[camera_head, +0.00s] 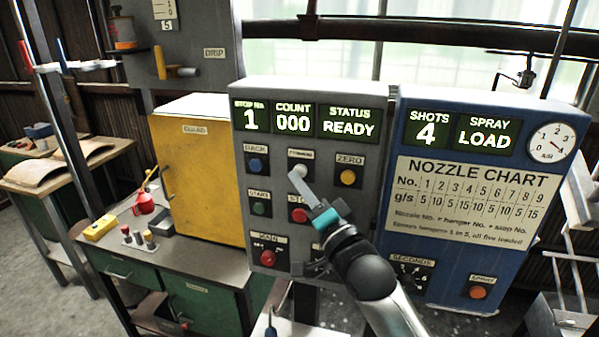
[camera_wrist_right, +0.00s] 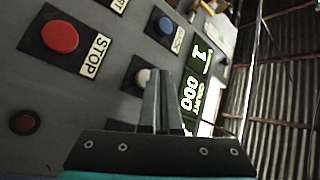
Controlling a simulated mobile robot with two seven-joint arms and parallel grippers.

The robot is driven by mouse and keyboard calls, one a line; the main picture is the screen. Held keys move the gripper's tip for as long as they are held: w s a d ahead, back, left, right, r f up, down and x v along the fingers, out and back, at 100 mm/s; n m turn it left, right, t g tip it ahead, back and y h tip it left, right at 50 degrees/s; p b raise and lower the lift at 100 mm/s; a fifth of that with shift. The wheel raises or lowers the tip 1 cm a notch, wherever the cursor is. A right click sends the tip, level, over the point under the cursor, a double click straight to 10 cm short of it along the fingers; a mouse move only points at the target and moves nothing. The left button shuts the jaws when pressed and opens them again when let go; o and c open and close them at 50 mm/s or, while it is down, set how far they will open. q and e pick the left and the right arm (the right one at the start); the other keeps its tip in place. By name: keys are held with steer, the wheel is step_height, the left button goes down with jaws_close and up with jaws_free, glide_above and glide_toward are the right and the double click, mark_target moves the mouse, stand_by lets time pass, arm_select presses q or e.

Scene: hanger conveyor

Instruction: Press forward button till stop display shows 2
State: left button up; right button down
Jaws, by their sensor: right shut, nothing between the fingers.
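The grey control panel (camera_head: 231,150) carries a stop display (camera_head: 250,118) reading 1, with count 000 and status READY beside it. The white forward button (camera_head: 301,169) sits below the displays, between the blue back button (camera_head: 255,164) and the yellow zero button (camera_head: 348,177). My right gripper (camera_head: 296,178) is shut and empty, its fingertips just in front of the forward button. In the right wrist view the closed fingers (camera_wrist_right: 156,75) overlap the edge of the white button (camera_wrist_right: 142,77); I cannot tell whether they touch it. My left gripper is not in view.
A green start button (camera_head: 259,208) and red stop button (camera_head: 299,215) lie below. A blue spray panel (camera_head: 388,215) showing shots 4 and LOAD adjoins on the right. A yellow cabinet (camera_head: 200,170) stands on a bench at left.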

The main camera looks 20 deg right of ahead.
steer(key=shift+w, duration=0.1)
steer(key=shift+w+d, duration=0.3)
